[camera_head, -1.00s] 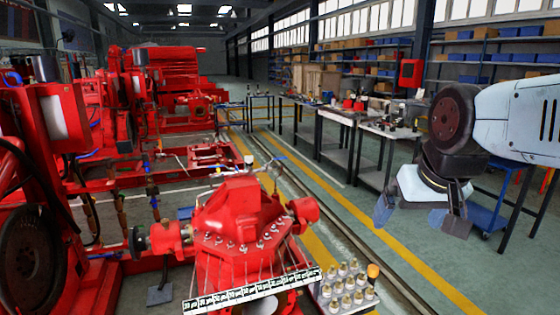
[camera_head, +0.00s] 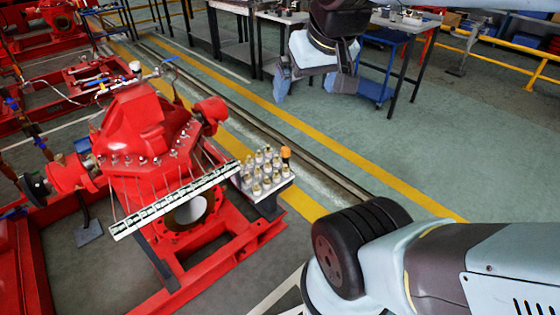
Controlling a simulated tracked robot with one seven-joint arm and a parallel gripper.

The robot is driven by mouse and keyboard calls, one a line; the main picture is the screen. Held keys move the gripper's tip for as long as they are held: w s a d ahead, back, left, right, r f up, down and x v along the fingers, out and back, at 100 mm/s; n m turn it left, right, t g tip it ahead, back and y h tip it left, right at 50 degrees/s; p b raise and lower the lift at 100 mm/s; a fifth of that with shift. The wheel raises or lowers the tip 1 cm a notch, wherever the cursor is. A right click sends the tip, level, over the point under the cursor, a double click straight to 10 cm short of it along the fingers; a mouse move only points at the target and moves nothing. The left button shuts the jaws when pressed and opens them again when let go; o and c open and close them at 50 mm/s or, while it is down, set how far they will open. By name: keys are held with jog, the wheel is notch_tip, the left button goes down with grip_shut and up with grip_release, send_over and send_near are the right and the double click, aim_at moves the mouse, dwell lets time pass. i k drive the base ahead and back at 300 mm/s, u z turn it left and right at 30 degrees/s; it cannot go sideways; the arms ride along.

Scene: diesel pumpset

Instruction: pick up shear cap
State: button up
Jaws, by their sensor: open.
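Several small pale caps or fittings with gold-coloured tops (camera_head: 262,170) stand in rows on a small tray (camera_head: 268,192) beside the red pump (camera_head: 145,125). I cannot tell which of them, if any, is the shear cap. An orange-topped piece (camera_head: 286,153) stands at the tray's back right corner. My gripper (camera_head: 313,88) hangs at the top middle, its two dark fingers apart and nothing visible between them. In the picture it is above and to the right of the tray, clearly apart from it.
A white labelled strip (camera_head: 175,200) runs along the pump's front, with thin rods rising behind it. The red base frame (camera_head: 215,260) lies below. Workbenches (camera_head: 265,40) and a blue cart (camera_head: 375,88) stand behind my gripper. The green floor (camera_head: 450,150) at right is open.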

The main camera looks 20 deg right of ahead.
aim_at(285, 172)
jog(key=z, duration=1.6)
jog(key=i, duration=0.85)
jog(key=u, duration=1.65)
